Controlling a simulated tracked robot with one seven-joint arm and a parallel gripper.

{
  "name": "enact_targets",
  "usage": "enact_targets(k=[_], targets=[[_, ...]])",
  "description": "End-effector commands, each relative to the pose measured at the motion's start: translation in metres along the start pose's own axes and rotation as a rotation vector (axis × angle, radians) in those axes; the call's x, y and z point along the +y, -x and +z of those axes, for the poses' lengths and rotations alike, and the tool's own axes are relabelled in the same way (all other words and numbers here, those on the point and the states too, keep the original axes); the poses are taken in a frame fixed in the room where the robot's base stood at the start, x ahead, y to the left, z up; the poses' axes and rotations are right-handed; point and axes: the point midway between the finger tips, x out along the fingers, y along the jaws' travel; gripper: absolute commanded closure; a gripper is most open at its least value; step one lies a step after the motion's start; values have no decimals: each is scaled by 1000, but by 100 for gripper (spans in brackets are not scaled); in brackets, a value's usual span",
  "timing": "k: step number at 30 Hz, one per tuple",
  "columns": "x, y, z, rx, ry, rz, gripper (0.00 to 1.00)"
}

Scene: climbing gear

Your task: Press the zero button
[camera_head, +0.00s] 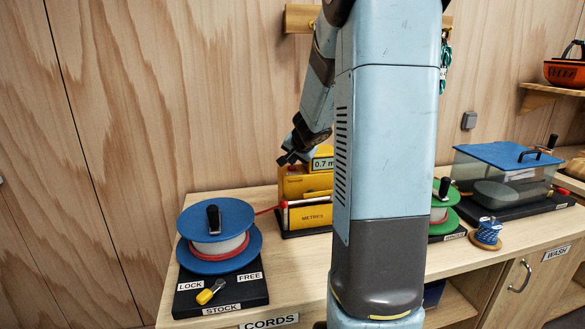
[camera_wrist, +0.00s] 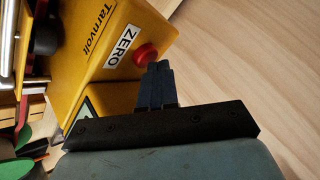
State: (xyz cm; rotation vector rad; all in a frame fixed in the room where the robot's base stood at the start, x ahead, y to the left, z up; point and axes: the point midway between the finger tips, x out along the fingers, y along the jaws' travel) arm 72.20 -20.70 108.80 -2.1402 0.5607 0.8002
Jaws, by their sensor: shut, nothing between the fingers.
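The zero button is a round red button (camera_wrist: 146,54) beside a white ZERO label (camera_wrist: 121,46) on the yellow meter (camera_wrist: 122,14). In the head view the yellow meter (camera_head: 310,186) stands on the bench, its display reading 0.7 m and its lower part marked METRICS. My gripper (camera_head: 286,159) is over the meter's left top end, fingers together and empty. In the wrist view the shut fingertips (camera_wrist: 158,67) overlap the lower right edge of the red button; I cannot tell whether they touch it.
A blue spool (camera_head: 218,235) on a black base with LOCK and FREE labels stands left of the meter. A green spool (camera_head: 442,205) and a blue-lidded tank (camera_head: 505,178) stand to the right. A red cord (camera_head: 266,211) runs between the blue spool and the meter.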

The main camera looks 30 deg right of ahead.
Motion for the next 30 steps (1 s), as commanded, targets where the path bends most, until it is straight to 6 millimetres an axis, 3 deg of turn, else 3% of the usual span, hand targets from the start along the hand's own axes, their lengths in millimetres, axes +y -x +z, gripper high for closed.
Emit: enact_targets(k=[20, 30], targets=[[3, -3, 2, 0, -1, 1, 100], [-5, 6, -5, 1, 1, -1, 100]])
